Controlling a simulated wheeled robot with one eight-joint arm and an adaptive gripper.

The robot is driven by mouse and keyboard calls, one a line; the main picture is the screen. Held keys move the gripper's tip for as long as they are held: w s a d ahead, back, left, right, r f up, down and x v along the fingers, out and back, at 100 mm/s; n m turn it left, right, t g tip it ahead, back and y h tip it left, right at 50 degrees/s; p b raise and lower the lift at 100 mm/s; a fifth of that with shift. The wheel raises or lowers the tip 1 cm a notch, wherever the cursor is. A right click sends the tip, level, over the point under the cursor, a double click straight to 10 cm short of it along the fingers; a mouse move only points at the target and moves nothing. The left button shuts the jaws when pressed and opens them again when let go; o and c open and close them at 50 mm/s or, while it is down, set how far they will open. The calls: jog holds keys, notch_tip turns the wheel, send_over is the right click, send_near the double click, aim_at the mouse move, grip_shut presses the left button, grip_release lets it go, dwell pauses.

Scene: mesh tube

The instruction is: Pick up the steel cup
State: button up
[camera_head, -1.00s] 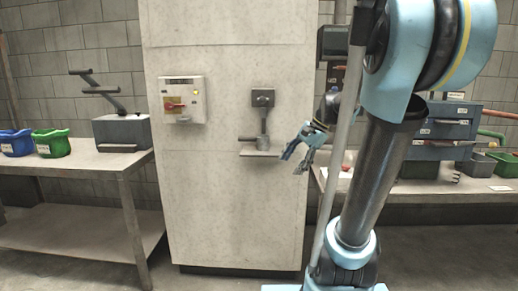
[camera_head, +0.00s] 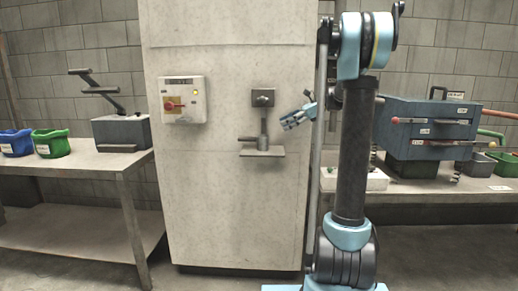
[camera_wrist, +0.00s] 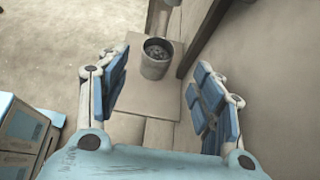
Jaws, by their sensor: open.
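The steel cup (camera_wrist: 155,60) stands upright on a small shelf (camera_wrist: 172,100) in the wrist view, with dark, lumpy-looking contents. It lies beyond and between my spread fingers, touching neither. In the head view the cup (camera_head: 262,143) is small on the wall-mounted shelf (camera_head: 262,153) of the pale panel. My gripper (camera_head: 287,124) is open and empty, above and to the right of the cup there. In the wrist view my gripper (camera_wrist: 160,68) frames the cup, with one finger on each side.
A dark post (camera_head: 264,118) rises behind the cup to a wall mount. A switch box (camera_head: 182,100) is on the panel to the left. Blue boxes (camera_wrist: 22,130) show at lower left in the wrist view.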

aim_at(257, 138)
jog(key=x, duration=1.7)
jog(key=shift+a, duration=0.1)
grip_shut()
